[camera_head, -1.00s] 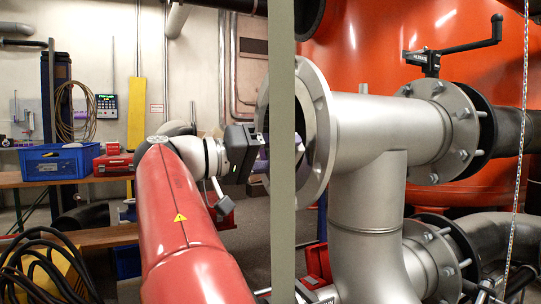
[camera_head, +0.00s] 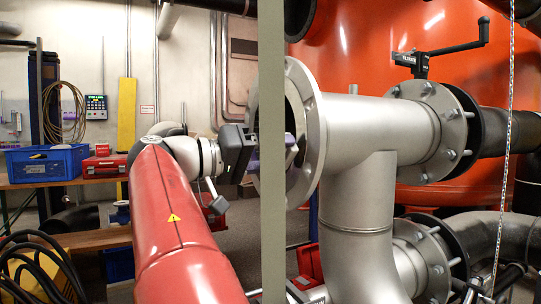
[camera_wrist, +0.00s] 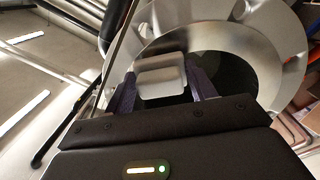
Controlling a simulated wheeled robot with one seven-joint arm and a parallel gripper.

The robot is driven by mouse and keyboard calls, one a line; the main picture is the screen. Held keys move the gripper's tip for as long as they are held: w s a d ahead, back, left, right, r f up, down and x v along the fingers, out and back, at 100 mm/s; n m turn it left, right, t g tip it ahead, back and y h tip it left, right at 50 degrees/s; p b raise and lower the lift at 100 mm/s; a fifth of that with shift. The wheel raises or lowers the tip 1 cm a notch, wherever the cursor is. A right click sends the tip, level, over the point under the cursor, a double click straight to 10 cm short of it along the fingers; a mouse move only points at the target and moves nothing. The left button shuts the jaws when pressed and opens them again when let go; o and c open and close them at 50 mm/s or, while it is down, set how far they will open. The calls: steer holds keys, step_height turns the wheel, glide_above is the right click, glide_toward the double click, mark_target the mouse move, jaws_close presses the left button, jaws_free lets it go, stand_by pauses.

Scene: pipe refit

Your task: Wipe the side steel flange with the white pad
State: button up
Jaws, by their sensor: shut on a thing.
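The side steel flange (camera_head: 316,130) is the large upright ring with bolt holes on the open left end of the steel pipe tee. My gripper (camera_head: 286,153) comes from the left, with purple fingers partly hidden by a grey-green post. It is shut on the white pad (camera_head: 291,139), which shows just right of the post, in front of the flange opening. In the wrist view the pad (camera_wrist: 162,77) sits between the two purple fingers, with the flange ring (camera_wrist: 215,25) and its dark bore behind it. I cannot tell whether the pad touches the flange.
The vertical post (camera_head: 271,200) stands between the head camera and my gripper. A black valve handle (camera_head: 450,48) sits above the right flange, with a red tank behind. A blue crate (camera_head: 46,163) and a red case (camera_head: 104,165) stand on a bench at left.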

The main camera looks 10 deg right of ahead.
mark_target(309, 155)
steer(key=shift+w+d, duration=0.2)
steer(key=shift+d, duration=0.4)
steer(key=shift+s, duration=0.1)
steer(key=shift+s+d+f+b, duration=0.2)
steer(key=shift+s+b, duration=0.3)
steer(key=shift+b, duration=0.45)
steer(key=shift+s+d+b, duration=0.15)
steer(key=shift+s+b, duration=0.55)
steer(key=shift+b, duration=0.1)
steer(key=shift+s+d+r+b, duration=0.1)
steer(key=shift+s+d+b, duration=0.1)
steer(key=shift+s+b, duration=0.35)
steer(key=shift+d+r, duration=0.1)
steer(key=shift+d, duration=0.05)
